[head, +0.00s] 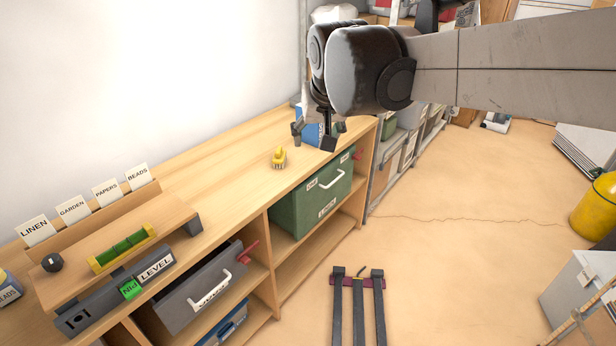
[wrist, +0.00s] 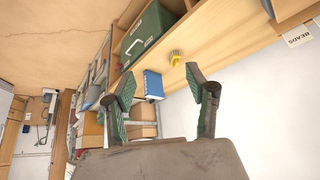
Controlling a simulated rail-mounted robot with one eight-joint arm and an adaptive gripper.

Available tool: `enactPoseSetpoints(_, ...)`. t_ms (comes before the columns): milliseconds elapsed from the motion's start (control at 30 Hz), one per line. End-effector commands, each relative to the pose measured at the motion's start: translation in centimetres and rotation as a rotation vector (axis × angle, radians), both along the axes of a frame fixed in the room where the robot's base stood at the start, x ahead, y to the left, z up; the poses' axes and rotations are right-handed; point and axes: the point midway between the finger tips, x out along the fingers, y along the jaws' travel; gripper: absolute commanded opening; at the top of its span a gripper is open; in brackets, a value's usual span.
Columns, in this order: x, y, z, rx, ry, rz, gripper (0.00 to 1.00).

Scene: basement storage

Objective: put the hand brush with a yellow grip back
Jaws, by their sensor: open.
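A small yellow object (head: 279,158), which looks like the hand brush with the yellow grip, rests on the wooden bench top near its front edge. It also shows in the wrist view (wrist: 175,57), beyond my fingertips; its bristles are too small to make out clearly. My gripper (head: 316,137) is open and points down over the bench's far end, to the right of the yellow object and apart from it. In the wrist view my gripper's two fingers (wrist: 158,76) are spread with nothing held. A blue box or book (wrist: 153,85) stands on the bench end, seen between the fingers.
A green bin (head: 307,208) and a grey drawer (head: 205,291) sit under the bench. A wooden rack (head: 130,235) with labelled cards and a grey rail (head: 97,312) are at the left. The bench between rack and yellow object is clear. A yellow drum (head: 596,207) stands right.

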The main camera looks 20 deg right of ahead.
Motion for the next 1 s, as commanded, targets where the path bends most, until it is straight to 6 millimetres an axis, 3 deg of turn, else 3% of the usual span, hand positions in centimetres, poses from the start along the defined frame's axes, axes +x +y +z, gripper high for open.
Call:
enactPoseSetpoints(33,-2.0,0.0,-0.3,-0.001,-0.006,0.009,0.51)
enactPoseSetpoints(200,-7.7,0.0,-1.6,-0.008,-0.027,0.042,0.51)
enactPoseSetpoints(500,-16.4,0.1,-5.7,-0.020,-0.066,0.095,0.51)
enactPoseSetpoints(700,-19.3,0.1,-7.8,-0.027,-0.081,0.116,0.51)
enactPoseSetpoints(1000,-19.9,0.2,-8.3,-0.029,-0.085,0.121,0.51)
